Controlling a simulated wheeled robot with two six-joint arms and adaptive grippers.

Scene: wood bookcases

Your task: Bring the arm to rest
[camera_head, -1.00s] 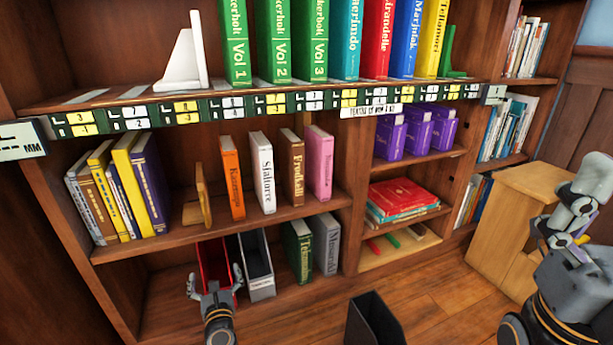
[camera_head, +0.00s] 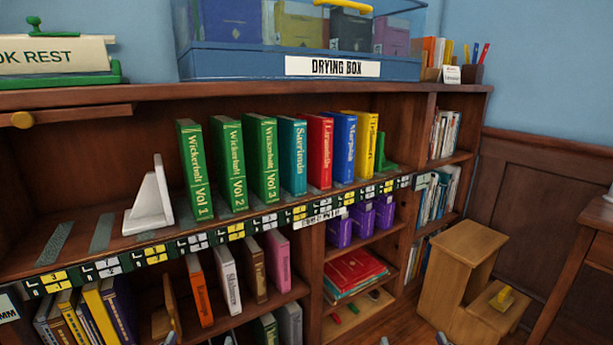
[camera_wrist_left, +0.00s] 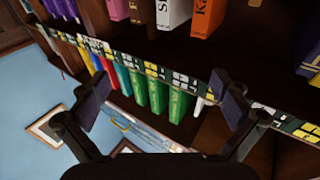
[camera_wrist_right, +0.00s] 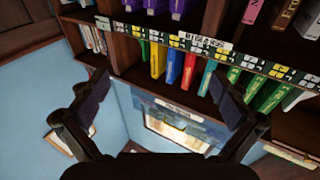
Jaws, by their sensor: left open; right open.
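My left gripper (camera_wrist_left: 163,103) is open and empty in the left wrist view, its two dark finger pads wide apart. My right gripper (camera_wrist_right: 161,98) is open and empty in the right wrist view, also wide apart. In the head view only small grey tips show at the bottom edge, and most of both arms is out of the picture. The wood bookcase (camera_head: 95,97) stands in front of both grippers. Neither gripper appears to touch a book or a shelf.
Upright books such as the red book (camera_head: 319,150) and a white bookend (camera_head: 150,203) stand on the upper shelf. A blue drying box (camera_head: 228,64) sits on top of the bookcase. A wooden step stool (camera_head: 452,270) stands on the floor at the right.

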